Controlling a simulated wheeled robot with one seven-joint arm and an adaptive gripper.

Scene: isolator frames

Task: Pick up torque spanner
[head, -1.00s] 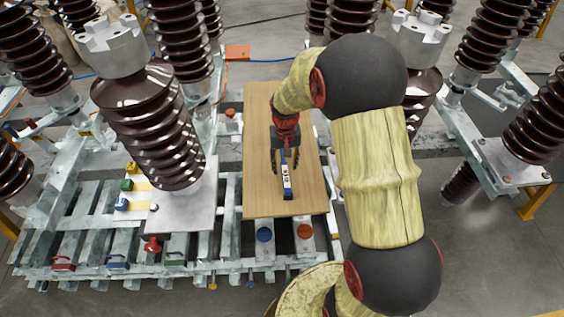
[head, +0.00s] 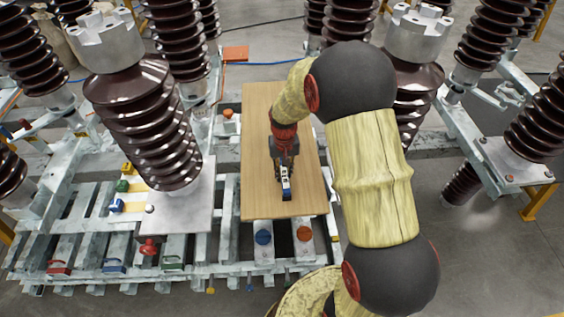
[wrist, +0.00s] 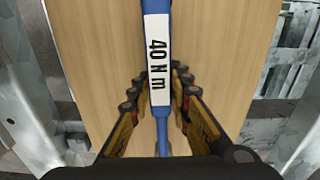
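The torque spanner (head: 286,189) is blue with a white label. It lies lengthwise on a wooden board (head: 258,190). In the wrist view the spanner (wrist: 158,50) runs up the middle, and its label reads "40 N m". My gripper (head: 284,172) is over the spanner and hides its far part in the head view. In the wrist view the gripper's fingers (wrist: 160,82) stand on either side of the spanner, with a small gap visible at each side. The gripper looks open, straddling the spanner and not clamped on it.
Tall brown ribbed insulators (head: 145,120) stand to the left and right of the board. Blue (head: 264,237) and orange (head: 304,233) round pieces sit in front of it. Small coloured blocks (head: 122,186) lie at left. The board around the spanner is otherwise clear.

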